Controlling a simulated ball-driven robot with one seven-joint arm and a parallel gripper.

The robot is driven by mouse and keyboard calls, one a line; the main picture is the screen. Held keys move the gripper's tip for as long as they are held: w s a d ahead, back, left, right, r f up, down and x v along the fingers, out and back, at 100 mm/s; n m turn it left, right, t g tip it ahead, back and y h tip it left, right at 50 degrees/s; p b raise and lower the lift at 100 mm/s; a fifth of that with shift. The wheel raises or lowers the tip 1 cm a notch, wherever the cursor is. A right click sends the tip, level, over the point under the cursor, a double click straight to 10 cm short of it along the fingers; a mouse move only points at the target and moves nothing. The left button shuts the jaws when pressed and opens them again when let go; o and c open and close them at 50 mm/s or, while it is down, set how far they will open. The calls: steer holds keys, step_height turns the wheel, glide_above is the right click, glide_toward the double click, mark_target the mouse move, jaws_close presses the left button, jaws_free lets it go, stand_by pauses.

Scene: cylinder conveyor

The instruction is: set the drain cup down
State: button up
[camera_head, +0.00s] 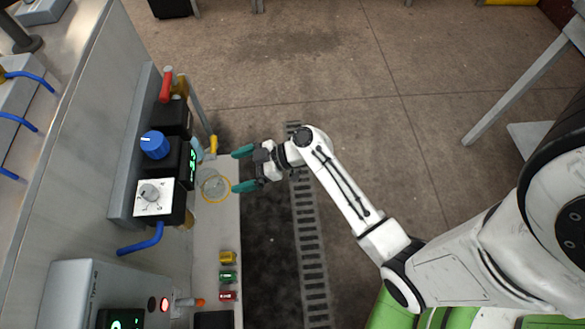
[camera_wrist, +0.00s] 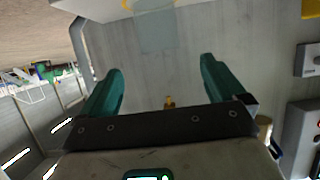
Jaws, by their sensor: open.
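The drain cup (camera_head: 214,187) is clear, with a yellow ring, and stands on the pale ledge in the head view. In the wrist view a see-through cup shape (camera_wrist: 157,32) is at the top, ahead of the fingers, with yellow at its upper edge. My gripper (camera_head: 239,170) has two teal fingers, spread apart, to the right of the cup over the ledge's right edge. In the wrist view the fingers (camera_wrist: 162,72) are wide apart with nothing gripped between them. The cup's base is hard to make out.
Left of the cup is a panel with a blue knob (camera_head: 154,144), a white dial (camera_head: 150,195) and a red-handled valve (camera_head: 166,84). Yellow, green (camera_head: 228,276) and red blocks sit nearer on the ledge. Open floor with a drain grate (camera_head: 308,235) lies to the right.

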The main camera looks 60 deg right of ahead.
steer(key=s+a+f+g, duration=0.2)
steer(key=s+a+g, duration=0.15)
steer(key=s, duration=0.25)
steer(key=s+d+r+m+g+h, duration=0.2)
steer(key=s+m+g+h, duration=0.1)
steer(key=s, duration=0.5)
steer(key=s+d+r+m+g+h, duration=0.2)
steer(key=s+r+m+g+h, duration=0.1)
steer(key=s, duration=0.4)
steer(key=shift+s+d+r+m+h, duration=0.2)
steer(key=shift+s+d+m+h, duration=0.15)
steer(key=shift+m+h, duration=0.55)
